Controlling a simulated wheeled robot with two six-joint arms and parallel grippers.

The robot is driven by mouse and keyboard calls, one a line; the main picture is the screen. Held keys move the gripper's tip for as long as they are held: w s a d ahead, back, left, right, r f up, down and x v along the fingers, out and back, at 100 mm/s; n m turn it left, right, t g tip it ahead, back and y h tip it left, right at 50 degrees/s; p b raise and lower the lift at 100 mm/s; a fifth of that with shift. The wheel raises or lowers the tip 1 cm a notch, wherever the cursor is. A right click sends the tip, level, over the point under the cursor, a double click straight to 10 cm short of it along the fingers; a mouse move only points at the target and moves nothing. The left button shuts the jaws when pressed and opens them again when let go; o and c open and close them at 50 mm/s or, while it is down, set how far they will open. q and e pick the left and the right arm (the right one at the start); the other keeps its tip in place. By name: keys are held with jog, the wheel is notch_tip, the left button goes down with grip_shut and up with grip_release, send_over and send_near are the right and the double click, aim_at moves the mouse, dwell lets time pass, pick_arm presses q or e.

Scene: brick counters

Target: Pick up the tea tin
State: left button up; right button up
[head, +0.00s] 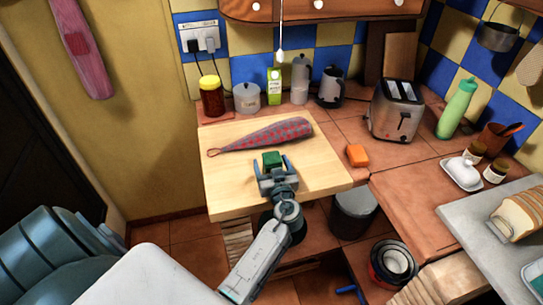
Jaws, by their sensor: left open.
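A small dark green box, which looks like the tea tin (272,159), sits on the wooden board (225,193) near its middle. My left gripper (272,166) is at the tin, with its two blue-grey fingers spread, one on either side of it. The jaws are open. The lower near part of the tin is hidden by the gripper, and I cannot tell whether a finger touches it. My right gripper is not in view.
A red checked, folded cloth item (265,135) lies just behind the tin on the board. A jar (211,97), canister (247,98) and kettle (331,87) line the back wall.

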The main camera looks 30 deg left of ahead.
pick_arm(q)
jog(key=shift+s+d+r, duration=0.1)
jog(key=shift+d, duration=0.05)
jog(key=shift+s+d+r, duration=0.2)
jog(key=shift+d, duration=0.05)
jog(key=shift+s, duration=0.1)
jog(key=c, duration=0.9)
jog(key=shift+a, duration=0.1)
jog(key=shift+c, duration=1.1)
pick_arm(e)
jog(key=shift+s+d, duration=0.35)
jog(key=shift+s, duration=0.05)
